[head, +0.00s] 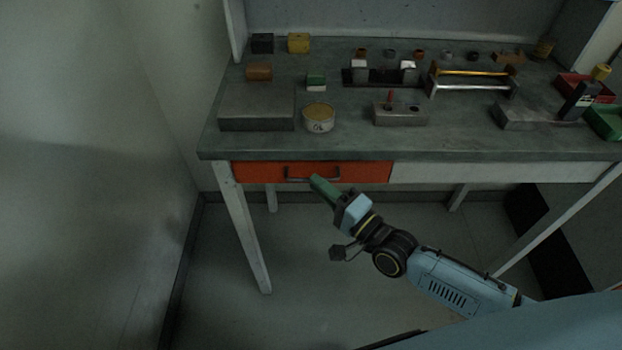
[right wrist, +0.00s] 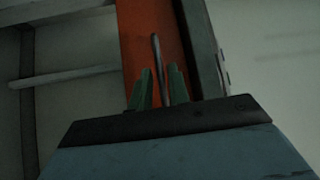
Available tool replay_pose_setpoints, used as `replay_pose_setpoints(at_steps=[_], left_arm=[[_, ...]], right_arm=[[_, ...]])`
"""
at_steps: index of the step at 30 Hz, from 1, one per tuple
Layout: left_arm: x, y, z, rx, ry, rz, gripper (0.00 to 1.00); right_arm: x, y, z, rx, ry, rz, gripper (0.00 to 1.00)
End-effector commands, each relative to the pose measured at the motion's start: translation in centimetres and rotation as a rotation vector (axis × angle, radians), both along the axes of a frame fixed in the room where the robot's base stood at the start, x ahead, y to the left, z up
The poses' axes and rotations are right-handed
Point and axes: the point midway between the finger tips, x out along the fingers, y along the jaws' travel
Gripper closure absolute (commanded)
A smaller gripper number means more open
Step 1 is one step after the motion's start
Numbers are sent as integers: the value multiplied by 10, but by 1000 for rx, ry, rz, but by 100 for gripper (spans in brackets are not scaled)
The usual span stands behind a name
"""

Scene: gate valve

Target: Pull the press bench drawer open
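The press bench drawer has an orange front (head: 352,171) under the left part of the bench top. The front looks flush with the bench frame, so the drawer appears shut. Its dark bar handle (head: 297,178) is on the front; in the right wrist view the handle (right wrist: 157,58) runs between my two green fingers. My right gripper (head: 316,181) is at the right part of the handle; in its wrist view the fingers (right wrist: 160,88) stand apart, one on each side of the bar. Any finger contact is unclear. My left gripper is out of view.
The grey bench top (head: 345,145) holds a round tin (head: 319,117), a grey plate (head: 257,110), metal blocks and small parts. A bench leg (head: 248,230) stands left of my right arm. The floor before the drawer is clear; a wall (head: 90,170) rises at the left.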

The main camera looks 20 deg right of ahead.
Motion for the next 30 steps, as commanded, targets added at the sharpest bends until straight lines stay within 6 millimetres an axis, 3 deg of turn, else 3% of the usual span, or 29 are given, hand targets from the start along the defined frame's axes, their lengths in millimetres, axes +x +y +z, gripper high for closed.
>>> replay_pose_setpoints(at_steps=[6, 17, 22, 30], left_arm=[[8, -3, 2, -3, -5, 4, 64], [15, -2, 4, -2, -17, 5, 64], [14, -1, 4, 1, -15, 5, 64], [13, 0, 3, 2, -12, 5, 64]], right_arm=[[23, 13, 3, 0, 0, 1, 82], [28, 16, 4, -2, 1, 1, 82], [27, 16, 4, -2, 0, 1, 100], [27, 16, 4, -2, 0, 1, 100]])
